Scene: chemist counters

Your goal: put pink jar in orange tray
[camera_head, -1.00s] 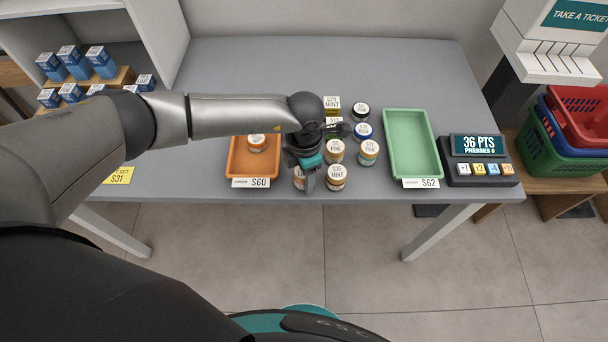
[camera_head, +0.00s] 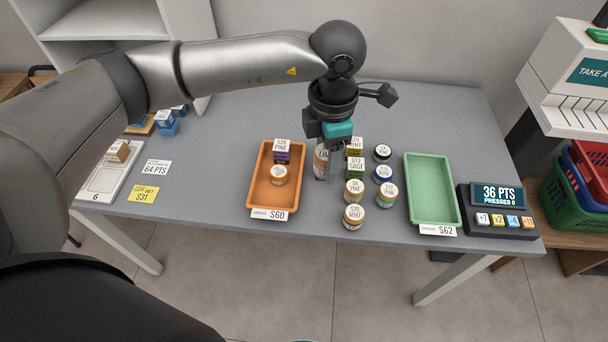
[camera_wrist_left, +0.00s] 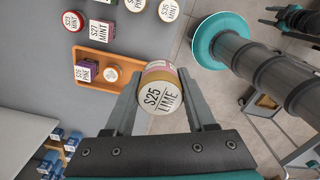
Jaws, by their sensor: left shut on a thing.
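My left gripper (camera_head: 326,172) is shut on a jar (camera_head: 320,161) with a pinkish side, just right of the orange tray and seemingly above the table. In the left wrist view the fingers (camera_wrist_left: 163,108) grip this jar (camera_wrist_left: 160,92) from both sides; its white lid reads S25 LIME. The jar is partly hidden by the gripper in the head view. The orange tray (camera_head: 260,202) holds a purple box (camera_head: 282,156) marked PINE and an orange-and-white jar (camera_head: 278,175). The tray also shows in the left wrist view (camera_wrist_left: 93,54). My right gripper is not seen.
An empty green tray (camera_head: 433,205) and a keypad (camera_head: 499,222) are further right. The tray's front half is bare.

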